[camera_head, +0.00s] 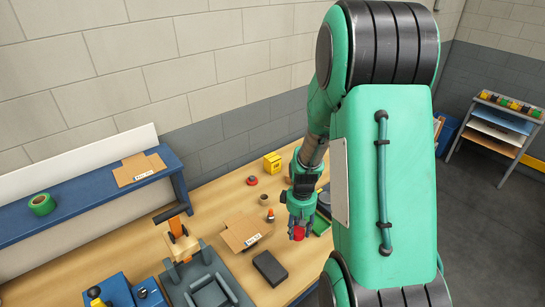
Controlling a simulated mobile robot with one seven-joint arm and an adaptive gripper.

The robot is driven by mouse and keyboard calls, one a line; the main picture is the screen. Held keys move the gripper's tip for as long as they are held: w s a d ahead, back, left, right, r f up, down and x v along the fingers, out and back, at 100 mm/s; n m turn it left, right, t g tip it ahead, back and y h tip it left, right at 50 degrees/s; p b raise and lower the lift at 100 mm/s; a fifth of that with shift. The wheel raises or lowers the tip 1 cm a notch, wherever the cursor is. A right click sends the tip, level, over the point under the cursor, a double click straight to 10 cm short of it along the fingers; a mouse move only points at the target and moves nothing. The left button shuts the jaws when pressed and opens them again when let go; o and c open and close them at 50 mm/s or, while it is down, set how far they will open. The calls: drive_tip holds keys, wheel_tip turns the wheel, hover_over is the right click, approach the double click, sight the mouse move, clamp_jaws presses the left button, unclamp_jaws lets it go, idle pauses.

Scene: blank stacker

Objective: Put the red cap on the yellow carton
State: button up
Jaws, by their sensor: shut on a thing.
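The yellow carton (273,163) stands upright on the wooden workbench, near the grey wall. My gripper (298,227) points down over the bench, nearer the camera than the carton and a little to its right. It is shut on the red cap (298,234), which shows just below the fingers. From this view I cannot tell how far the cap is above the bench. My arm hides the right part of the bench.
A flat brown carton (246,232) and a dark block (270,268) lie left of my gripper. A small orange-topped item (270,215), a brown cup (263,199) and a red-and-dark round item (252,181) stand between the gripper and yellow carton. A blue shelf (80,205) runs left.

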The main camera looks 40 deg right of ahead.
drive_tip(key=w+d+r+n+p, duration=0.1)
drive_tip(key=w+d, duration=0.4)
drive_tip(key=w, duration=0.5)
drive_tip(key=w+d+r+n+p, duration=0.2)
drive_tip(key=w+d+r+p, duration=0.1)
drive_tip(key=w, duration=0.7)
drive_tip(key=w+d+r+n+p, duration=0.1)
drive_tip(key=w+d+p, duration=0.1)
drive_tip(key=w+d, duration=0.4)
drive_tip(key=w, duration=0.3)
drive_tip(key=shift+w+d+r+p, duration=0.35)
drive_tip(key=shift+w+r+p, duration=0.05)
drive_tip(key=p, duration=0.2)
hover_over(272, 156)
drive_tip(key=shift+s+f, duration=0.2)
drive_tip(key=shift+f, duration=0.55)
drive_tip(key=shift+f, duration=1.7)
drive_tip(key=shift+f, duration=0.2)
